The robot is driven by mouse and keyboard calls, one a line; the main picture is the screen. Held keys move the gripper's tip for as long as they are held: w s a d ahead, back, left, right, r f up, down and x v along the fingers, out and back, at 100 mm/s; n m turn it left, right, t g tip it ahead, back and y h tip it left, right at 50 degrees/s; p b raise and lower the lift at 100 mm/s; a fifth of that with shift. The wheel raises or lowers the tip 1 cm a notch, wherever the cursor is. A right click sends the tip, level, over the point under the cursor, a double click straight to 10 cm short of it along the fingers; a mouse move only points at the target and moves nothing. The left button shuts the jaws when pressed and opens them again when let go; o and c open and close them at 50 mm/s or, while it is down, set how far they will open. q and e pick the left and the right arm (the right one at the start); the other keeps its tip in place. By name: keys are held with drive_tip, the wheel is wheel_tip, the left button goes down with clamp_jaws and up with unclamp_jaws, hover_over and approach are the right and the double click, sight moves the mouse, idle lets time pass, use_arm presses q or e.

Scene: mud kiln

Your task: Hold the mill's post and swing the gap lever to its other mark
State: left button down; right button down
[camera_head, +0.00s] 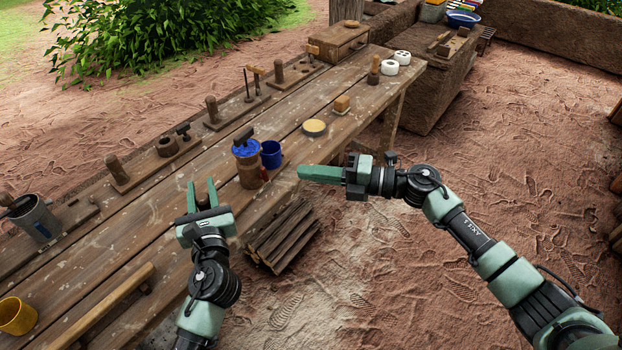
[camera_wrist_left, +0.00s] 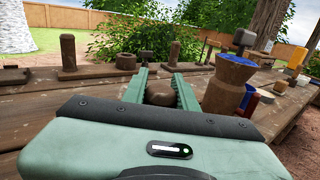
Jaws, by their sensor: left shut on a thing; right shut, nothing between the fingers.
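The mill (camera_head: 249,170) is a brown body with a blue top and a dark block above it, near the table's front edge. The left wrist view shows it to the right of my gripper (camera_wrist_left: 229,85). A small red lever (camera_head: 265,174) is on its right side. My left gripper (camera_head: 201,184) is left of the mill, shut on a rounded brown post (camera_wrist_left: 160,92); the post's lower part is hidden. My right gripper (camera_head: 300,172) is shut and empty. Its fingertips point left toward the lever, with a gap between. The lever's marks are too small to tell.
A blue cup (camera_head: 271,154) stands just right of the mill. A round yellow-topped disc (camera_head: 314,128) and a small block (camera_head: 342,103) lie further right. Wooden stands with posts (camera_head: 118,170) line the table's back edge. Firewood (camera_head: 280,238) is stacked below.

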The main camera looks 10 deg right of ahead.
use_arm(q)
drive_tip(key=c, duration=1)
unclamp_jaws()
drive_tip(key=shift+c, duration=0.2)
drive_tip(key=shift+s, duration=0.1)
drive_tip(key=v, duration=1.2)
drive_tip(key=shift+d, duration=0.1)
